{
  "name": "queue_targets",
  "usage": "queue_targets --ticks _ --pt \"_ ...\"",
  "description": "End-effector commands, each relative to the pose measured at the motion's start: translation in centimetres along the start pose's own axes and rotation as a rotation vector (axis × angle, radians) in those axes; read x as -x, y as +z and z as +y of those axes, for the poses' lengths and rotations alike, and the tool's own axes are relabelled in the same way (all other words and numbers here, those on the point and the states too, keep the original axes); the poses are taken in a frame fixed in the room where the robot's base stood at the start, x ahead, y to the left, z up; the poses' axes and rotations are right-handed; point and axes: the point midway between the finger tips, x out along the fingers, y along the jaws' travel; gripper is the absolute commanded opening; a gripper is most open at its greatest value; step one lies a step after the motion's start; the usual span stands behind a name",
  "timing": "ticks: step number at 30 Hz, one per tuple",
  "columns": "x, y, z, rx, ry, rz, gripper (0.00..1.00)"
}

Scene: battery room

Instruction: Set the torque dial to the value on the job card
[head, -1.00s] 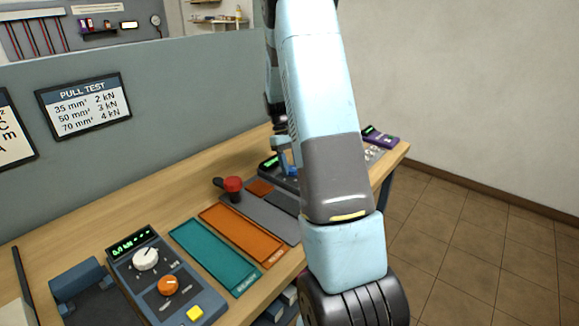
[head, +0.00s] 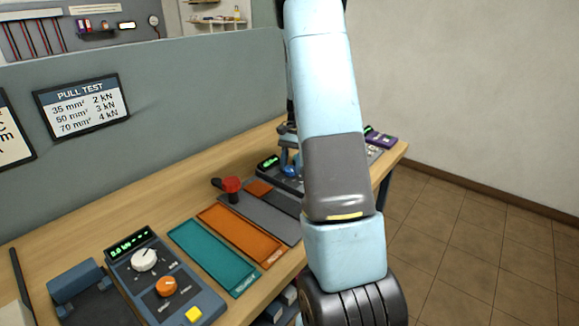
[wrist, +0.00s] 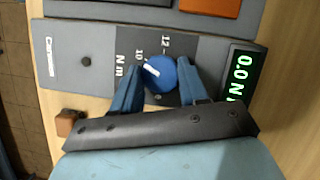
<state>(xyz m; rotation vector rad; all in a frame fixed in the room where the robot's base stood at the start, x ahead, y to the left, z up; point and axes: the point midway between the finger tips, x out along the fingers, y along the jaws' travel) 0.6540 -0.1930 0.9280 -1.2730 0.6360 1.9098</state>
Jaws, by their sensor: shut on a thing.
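The blue torque dial (wrist: 160,75) sits on the grey face of a torque unit (wrist: 85,82) in the wrist view. Its white pointer line aims up and left, roughly toward the printed 10; a 12 and "N m" are also printed there. The unit's green display (wrist: 238,72) reads 0.0 N, with the rest cut off. My gripper (wrist: 162,70) is shut on the dial, one blue finger on each side. In the head view the dial (head: 291,170) shows just left of my arm, which hides much of the unit. No job card is identifiable.
A red-knobbed lever (head: 231,186), orange tray (head: 240,234) and teal tray (head: 212,257) lie on the wooden bench. A pull tester (head: 160,280) stands at front left. A pull test chart (head: 82,103) hangs on the partition. A small brown block (wrist: 69,123) lies near the unit.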

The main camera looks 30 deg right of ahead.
Motion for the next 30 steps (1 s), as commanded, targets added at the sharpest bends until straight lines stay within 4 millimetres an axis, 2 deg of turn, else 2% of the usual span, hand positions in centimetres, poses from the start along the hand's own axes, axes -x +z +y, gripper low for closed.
queue_targets --ticks 21,30 --pt "-0.06 0.12 0.74 -0.631 -0.258 0.000 0.13" --pt "-0.08 0.19 0.81 -0.850 -0.350 0.001 0.13"
